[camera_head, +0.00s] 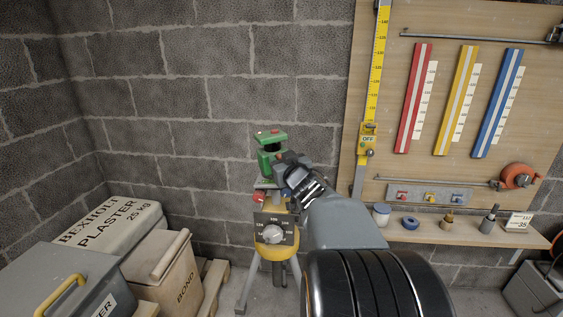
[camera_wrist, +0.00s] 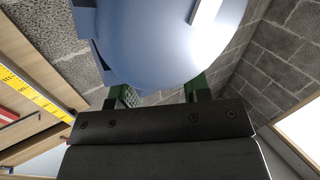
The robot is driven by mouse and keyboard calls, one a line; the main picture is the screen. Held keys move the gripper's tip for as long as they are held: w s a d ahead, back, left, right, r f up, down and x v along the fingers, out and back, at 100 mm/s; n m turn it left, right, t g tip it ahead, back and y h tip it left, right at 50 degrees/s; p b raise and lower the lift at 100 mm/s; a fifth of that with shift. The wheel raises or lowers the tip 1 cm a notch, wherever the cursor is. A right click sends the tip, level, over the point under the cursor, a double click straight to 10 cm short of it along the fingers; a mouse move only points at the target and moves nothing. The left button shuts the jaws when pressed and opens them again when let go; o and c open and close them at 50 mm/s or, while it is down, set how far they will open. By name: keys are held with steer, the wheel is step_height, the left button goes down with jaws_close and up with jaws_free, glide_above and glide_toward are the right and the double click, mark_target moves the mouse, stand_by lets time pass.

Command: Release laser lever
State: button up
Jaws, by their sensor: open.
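A green laser unit (camera_head: 271,145) with a small red spot on top stands on a tripod (camera_head: 249,284) by the block wall, in the head view. Below it is a yellow housing (camera_head: 271,258) with a numbered dial (camera_head: 273,234). A red knob (camera_head: 258,197) sticks out at its left; I cannot tell whether it is the lever. My gripper (camera_head: 284,163) is at the right of the laser unit, close to it; contact cannot be told. In the wrist view the jaws (camera_wrist: 161,95) are apart, and a large blue-grey rounded shape (camera_wrist: 160,45) partly hides them.
Plaster and bond boxes (camera_head: 108,225) fill the lower left. The wall is close behind the tripod.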

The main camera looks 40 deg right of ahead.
steer(key=shift+w, duration=0.1)
steer(key=shift+c, duration=0.2)
jaws_close()
steer(key=shift+d+r+m+p, duration=0.2)
steer(key=shift+m+p, duration=0.3)
steer(key=shift+p, duration=0.45)
steer(key=shift+d+f+m+p, duration=0.1)
steer(key=shift+d+m+p, duration=0.05)
steer(key=shift+m+p, duration=0.35)
steer(key=shift+f, duration=0.2)
steer(key=shift+o, duration=0.2)
jaws_free()
